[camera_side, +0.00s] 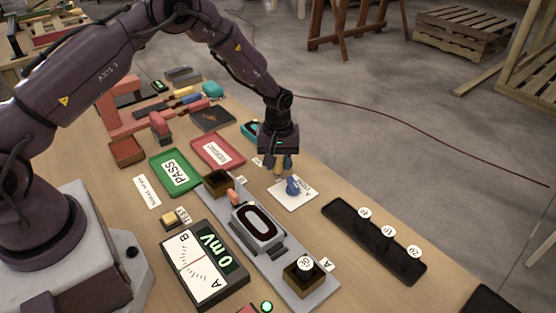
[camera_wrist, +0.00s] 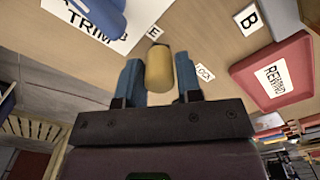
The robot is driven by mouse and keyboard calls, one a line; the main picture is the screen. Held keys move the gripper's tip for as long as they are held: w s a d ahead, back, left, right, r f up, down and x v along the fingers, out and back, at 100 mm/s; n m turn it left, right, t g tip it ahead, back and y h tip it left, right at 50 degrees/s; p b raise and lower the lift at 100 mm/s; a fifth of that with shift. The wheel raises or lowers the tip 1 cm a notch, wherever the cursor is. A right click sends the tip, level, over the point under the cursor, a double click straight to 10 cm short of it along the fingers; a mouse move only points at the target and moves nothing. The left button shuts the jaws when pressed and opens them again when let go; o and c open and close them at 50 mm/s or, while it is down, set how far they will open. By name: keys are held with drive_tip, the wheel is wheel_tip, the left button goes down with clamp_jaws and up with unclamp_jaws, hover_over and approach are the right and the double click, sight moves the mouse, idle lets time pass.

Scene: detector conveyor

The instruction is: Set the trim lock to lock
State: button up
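The trim lock's yellow knob (camera_wrist: 159,72) stands between the two blue fingertips of my gripper (camera_wrist: 160,80) in the wrist view. The fingers lie close along both its sides, and I see almost no gap. In the side view my gripper (camera_side: 279,163) is low over the table, and the knob shows between the fingers. A "LOCK" label (camera_wrist: 204,72) lies right of the knob in the wrist view. A partly hidden label ending in "E" (camera_wrist: 155,32) lies on the other side, near the trim plate. The knob's base is hidden.
The blue trim knob (camera_side: 293,186) on its white plate (camera_side: 296,201) stands close beside my gripper. The red rework tray (camera_side: 218,152) and green pass tray (camera_side: 175,173) lie left. The grey conveyor (camera_side: 272,268) is in front. A black rack (camera_side: 345,222) with several numbered pieces stands right.

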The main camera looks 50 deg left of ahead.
drive_tip(key=c, duration=0.5)
drive_tip(key=shift+s+a+m, duration=0.1)
drive_tip(key=shift+a+m, duration=0.15)
drive_tip(key=shift+m, duration=0.4)
drive_tip(key=shift+s+a+m, duration=0.1)
drive_tip(key=shift+a+m, duration=0.15)
drive_tip(key=shift+m, duration=0.4)
drive_tip(key=a+m, duration=0.1)
drive_tip(key=m, duration=0.2)
drive_tip(key=shift+s+a, duration=0.1)
drive_tip(key=shift+a, duration=0.1)
drive_tip(key=m, duration=0.1)
drive_tip(key=a+m, duration=0.1)
drive_tip(key=m, duration=0.1)
drive_tip(key=shift+w+a+m, duration=0.2)
drive_tip(key=shift+a+m, duration=0.15)
drive_tip(key=shift+m, duration=0.5)
drive_tip(key=shift+w+a+m, duration=0.2)
drive_tip(key=shift+a+m, duration=0.1)
drive_tip(key=shift+m, duration=0.55)
drive_tip(key=shift+r, duration=0.1)
drive_tip(key=o, duration=0.9)
